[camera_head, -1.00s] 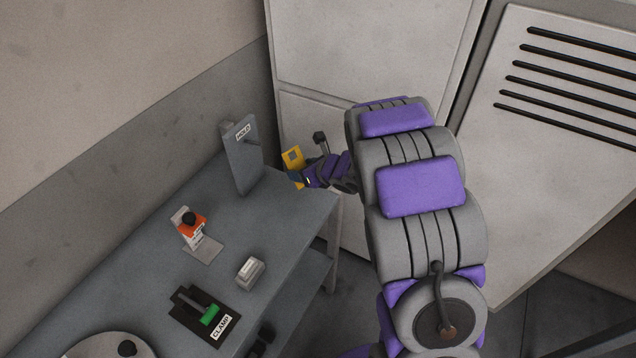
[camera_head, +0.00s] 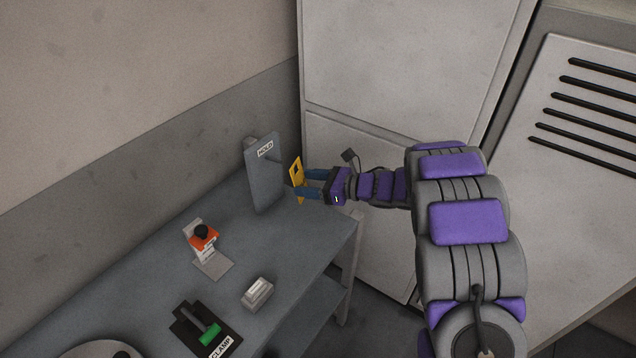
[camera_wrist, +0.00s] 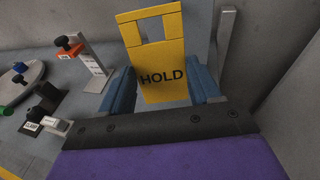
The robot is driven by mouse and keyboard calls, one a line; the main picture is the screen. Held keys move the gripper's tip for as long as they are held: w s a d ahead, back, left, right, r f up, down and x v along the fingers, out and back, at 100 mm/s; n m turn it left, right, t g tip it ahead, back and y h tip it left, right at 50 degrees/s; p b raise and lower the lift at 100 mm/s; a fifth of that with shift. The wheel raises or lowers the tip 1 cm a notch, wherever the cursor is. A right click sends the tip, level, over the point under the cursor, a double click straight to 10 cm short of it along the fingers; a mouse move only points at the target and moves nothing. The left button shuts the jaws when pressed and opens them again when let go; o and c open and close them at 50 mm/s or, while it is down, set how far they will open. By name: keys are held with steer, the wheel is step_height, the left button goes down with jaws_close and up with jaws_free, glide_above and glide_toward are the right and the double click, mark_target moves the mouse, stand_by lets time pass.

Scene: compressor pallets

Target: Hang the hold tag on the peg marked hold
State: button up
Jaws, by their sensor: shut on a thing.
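The yellow hold tag (camera_head: 297,178) is held upright by my gripper (camera_head: 306,186). In the wrist view the tag (camera_wrist: 163,80) shows the word HOLD and a square opening near its top, with my gripper's blue fingers (camera_wrist: 163,90) on either side. The grey upright board (camera_head: 265,180) labelled HOLD stands on the bench just left of the tag. The peg on the board (camera_head: 281,159) shows only faintly in the head view, close to the tag. I cannot tell whether the tag touches it.
The grey bench (camera_head: 150,270) carries an orange-topped stand (camera_head: 204,240), a small pale block (camera_head: 257,292) and a green-handled clamp (camera_head: 207,331). A round plate (camera_head: 95,350) is at the lower left. A pale cabinet (camera_head: 410,70) stands behind.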

mark_target(303, 174)
steer(key=shift+w+a, duration=0.3)
steer(key=shift+a, duration=0.15)
steer(key=shift+w+d+p, duration=0.2)
steer(key=shift+w+p, duration=0.25)
steer(key=shift+p, duration=0.45)
steer(key=shift+w+a, duration=0.1)
steer(key=shift+a, duration=0.05)
steer(key=shift+r+p+x, duration=0.2)
steer(key=shift+p+x, duration=1.15)
steer(key=shift+x, duration=0.35)
steer(key=shift+w+a+p, duration=0.2)
steer(key=shift+w+p, duration=0.4)
steer(key=shift+p, duration=0.3)
steer(key=shift+w+a+f+b, duration=0.3)
steer(key=shift+a+b, duration=0.15)
steer(key=shift+b, duration=0.15)
steer(key=shift+w+a+f+b, duration=0.35)
steer(key=shift+a+b, duration=0.1)
steer(key=shift+b, duration=0.15)
